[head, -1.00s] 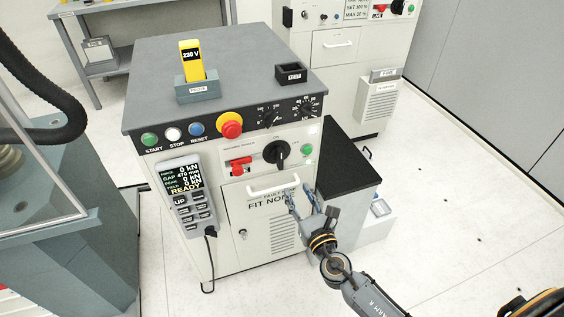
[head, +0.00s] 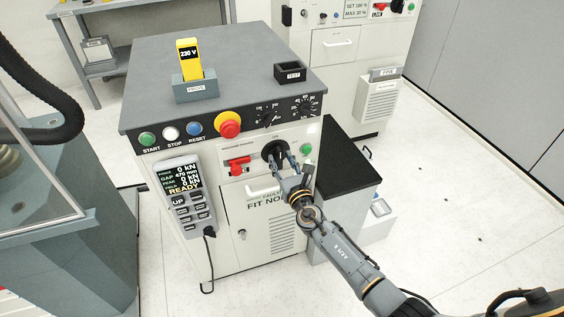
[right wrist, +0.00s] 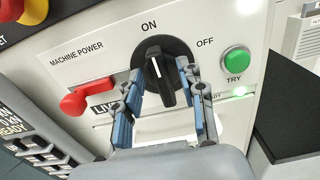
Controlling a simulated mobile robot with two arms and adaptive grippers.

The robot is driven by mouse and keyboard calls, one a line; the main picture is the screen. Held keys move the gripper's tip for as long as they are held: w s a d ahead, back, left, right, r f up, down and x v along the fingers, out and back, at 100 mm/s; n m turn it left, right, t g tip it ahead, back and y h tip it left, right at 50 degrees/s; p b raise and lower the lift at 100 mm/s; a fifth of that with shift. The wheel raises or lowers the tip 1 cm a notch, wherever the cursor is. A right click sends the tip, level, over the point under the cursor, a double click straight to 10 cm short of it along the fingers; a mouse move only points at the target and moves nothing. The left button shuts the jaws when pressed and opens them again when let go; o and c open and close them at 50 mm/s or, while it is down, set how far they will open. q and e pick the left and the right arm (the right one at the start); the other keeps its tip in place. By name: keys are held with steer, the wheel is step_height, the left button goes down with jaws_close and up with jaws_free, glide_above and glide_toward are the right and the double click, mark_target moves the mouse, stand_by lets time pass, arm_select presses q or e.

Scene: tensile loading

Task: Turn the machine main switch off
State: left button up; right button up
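In the head view the knob (head: 273,150) is partly covered by my gripper. My right gripper (right wrist: 163,84) is open, with one blue-padded finger on each side of the knob's grip. A gap shows beside the grip, and I cannot tell whether either finger touches it. The right gripper (head: 283,163) also shows in the head view. My left gripper is not in view.
A red lever (right wrist: 88,97) by a "LIVE" label is left of the knob, and a green TRY button (right wrist: 235,61) is right. A red emergency button (head: 229,126) sits above left. A drawer handle (head: 262,191) is below. A black-topped cabinet (head: 345,165) stands at right.

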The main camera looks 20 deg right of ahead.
jaws_close()
